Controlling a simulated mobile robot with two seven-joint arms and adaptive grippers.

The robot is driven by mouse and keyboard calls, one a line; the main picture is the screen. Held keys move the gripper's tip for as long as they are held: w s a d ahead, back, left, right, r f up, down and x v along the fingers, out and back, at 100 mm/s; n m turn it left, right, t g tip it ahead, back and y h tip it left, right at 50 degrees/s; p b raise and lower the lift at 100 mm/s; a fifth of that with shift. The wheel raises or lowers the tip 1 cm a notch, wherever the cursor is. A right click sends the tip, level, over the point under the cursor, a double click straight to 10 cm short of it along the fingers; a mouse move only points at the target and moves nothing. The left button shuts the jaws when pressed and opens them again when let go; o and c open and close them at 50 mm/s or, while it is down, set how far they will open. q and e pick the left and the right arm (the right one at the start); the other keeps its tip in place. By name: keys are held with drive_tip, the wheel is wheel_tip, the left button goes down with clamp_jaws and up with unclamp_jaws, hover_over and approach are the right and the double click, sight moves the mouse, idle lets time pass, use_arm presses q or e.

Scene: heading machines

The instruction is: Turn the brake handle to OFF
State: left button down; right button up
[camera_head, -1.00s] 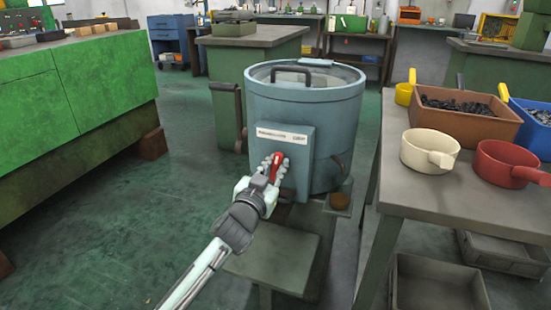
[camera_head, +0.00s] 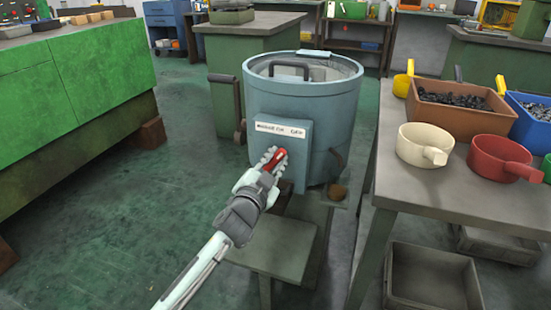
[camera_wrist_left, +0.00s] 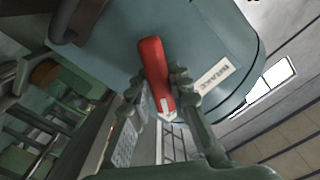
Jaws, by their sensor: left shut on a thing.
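The red brake handle (camera_head: 276,160) is on the front panel of a blue-grey round machine (camera_head: 330,118). In the left wrist view the red handle (camera_wrist_left: 154,72) runs from the panel down between the fingers, with a white pointed mark near its end. My left gripper (camera_head: 272,160) is shut on the handle, with a finger on each side of it (camera_wrist_left: 160,90). A white label strip (camera_head: 281,130) sits on the panel above the handle; in the left wrist view part of it reads BRAKE (camera_wrist_left: 218,75). My right gripper does not show.
A grey table (camera_head: 400,195) at the right carries a cream pan (camera_head: 424,145), a red pan (camera_head: 500,158) and a brown bin (camera_head: 452,118). A green cabinet (camera_head: 75,85) stands at the left. The floor (camera_head: 130,220) between cabinet and machine is clear.

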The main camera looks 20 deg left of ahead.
use_arm(q)
drive_tip(key=c, duration=1.4)
unclamp_jaws()
drive_tip(key=s, duration=1.2)
drive_tip(key=shift+a, duration=0.2)
